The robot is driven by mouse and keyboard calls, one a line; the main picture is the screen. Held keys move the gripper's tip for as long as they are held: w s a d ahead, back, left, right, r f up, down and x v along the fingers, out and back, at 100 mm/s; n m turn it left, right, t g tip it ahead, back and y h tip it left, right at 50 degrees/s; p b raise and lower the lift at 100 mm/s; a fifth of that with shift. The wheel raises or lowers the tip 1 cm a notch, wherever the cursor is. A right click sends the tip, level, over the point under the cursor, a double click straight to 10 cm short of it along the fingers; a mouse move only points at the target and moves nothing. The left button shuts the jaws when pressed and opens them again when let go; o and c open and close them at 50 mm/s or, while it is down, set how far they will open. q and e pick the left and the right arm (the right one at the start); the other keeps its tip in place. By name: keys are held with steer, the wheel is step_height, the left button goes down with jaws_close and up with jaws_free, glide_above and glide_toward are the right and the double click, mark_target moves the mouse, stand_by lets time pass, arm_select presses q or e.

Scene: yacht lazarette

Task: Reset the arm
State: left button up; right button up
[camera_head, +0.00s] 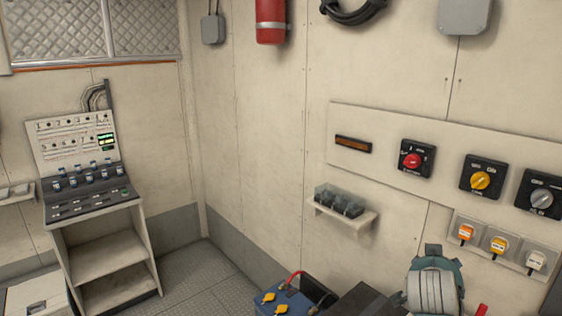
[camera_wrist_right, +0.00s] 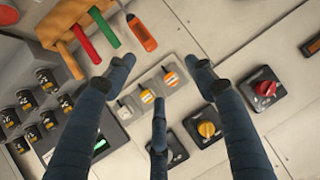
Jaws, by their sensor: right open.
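My right gripper (camera_wrist_right: 164,72) shows in the right wrist view with its dark blue fingers spread apart and nothing between them. Past the fingertips is the wall plate with small orange, yellow and white switches (camera_wrist_right: 148,96). The red rotary switch (camera_wrist_right: 265,88) and the yellow rotary switch (camera_wrist_right: 207,129) are near the fingers, apart from them as far as I can tell. A finger partly hides the grey rotary switch. In the head view I cannot make out the right gripper. My left gripper is in neither view.
In the head view, a wall panel (camera_head: 440,136) carries the rotary switches, and a small shelf (camera_head: 341,218) holds dark items. A console (camera_head: 88,190) stands left and a blue battery (camera_head: 285,302) sits low. An orange tool holder (camera_wrist_right: 72,25) shows in the wrist view.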

steer(key=s+a+f+n+g+y, duration=0.1)
steer(key=s+a+f+n+y, duration=0.2)
steer(key=s+f, duration=0.6)
steer(key=s+a+f+n+g+y, duration=0.1)
steer(key=s+a+f+n+g, duration=0.1)
steer(key=s+a+f+n, duration=0.5)
steer(key=s+a+f+n+g+y, duration=0.1)
steer(key=s+a+f, duration=0.2)
steer(key=s, duration=0.4)
steer(key=s+a+f+g+y, duration=0.1)
steer(key=s+a+f, duration=0.1)
steer(key=s, duration=0.5)
steer(key=s+a+f+n+g+y, duration=0.1)
steer(key=s+a+f, duration=0.2)
steer(key=s, duration=0.4)
step_height(320, 180, down, 40)
steer(key=s+g+b, duration=0.1)
steer(key=s+b, duration=0.1)
steer(key=b, duration=1.1)
steer(key=s+d+f+b, duration=0.1)
steer(key=s+f+b, duration=0.3)
steer(key=s+f, duration=0.4)
steer(key=s+d+f+g+b, duration=0.1)
steer(key=s+f+b, duration=0.4)
steer(key=f, duration=1.1)
steer(key=s+d, duration=0.1)
steer(key=s, duration=0.2)
steer(key=shift+s+d+f+g, duration=0.15)
steer(key=shift+s+d+g, duration=0.05)
steer(key=shift+d+g, duration=0.1)
